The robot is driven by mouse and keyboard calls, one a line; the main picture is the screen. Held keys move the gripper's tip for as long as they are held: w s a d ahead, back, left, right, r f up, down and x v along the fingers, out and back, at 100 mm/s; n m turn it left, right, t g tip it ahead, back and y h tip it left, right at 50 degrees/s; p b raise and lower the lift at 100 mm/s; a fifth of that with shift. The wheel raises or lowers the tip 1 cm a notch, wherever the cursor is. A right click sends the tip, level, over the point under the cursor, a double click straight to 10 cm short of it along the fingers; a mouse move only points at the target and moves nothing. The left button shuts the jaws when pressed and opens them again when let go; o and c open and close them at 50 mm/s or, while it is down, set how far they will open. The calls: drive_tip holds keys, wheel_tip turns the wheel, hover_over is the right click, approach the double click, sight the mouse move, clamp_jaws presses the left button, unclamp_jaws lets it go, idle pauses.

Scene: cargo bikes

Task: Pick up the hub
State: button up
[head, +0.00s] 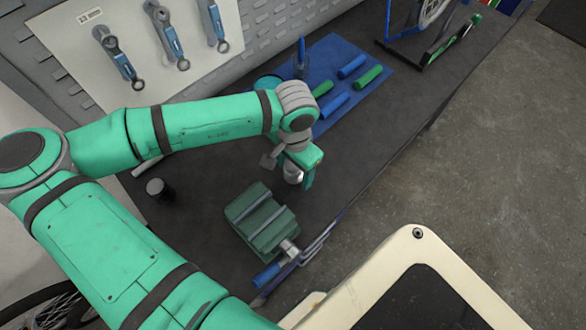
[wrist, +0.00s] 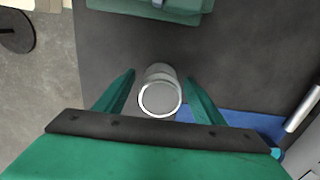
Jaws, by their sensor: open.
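The hub (wrist: 158,88) looks like a short silver-grey cylinder with a bright ring at its near end. In the wrist view it lies between the two green fingers of my gripper (wrist: 160,92), with a gap on each side. The fingers are open and do not appear to touch it. In the head view my gripper (head: 300,172) is low over the dark workbench, and a small part of the silver hub (head: 293,176) shows beside its fingers. The rest of the hub is hidden there by the gripper.
A green vise (head: 262,222) stands on the workbench (head: 375,130) close to my gripper. A blue mat (head: 325,55) with blue and green grips lies farther back. Wrenches (head: 118,57) hang on the wall board.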

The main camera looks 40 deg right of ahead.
drive_tip(key=shift+f, duration=0.25)
drive_tip(key=c, duration=1.2)
drive_tip(key=shift+c, duration=0.6)
drive_tip(key=shift+r, duration=0.1)
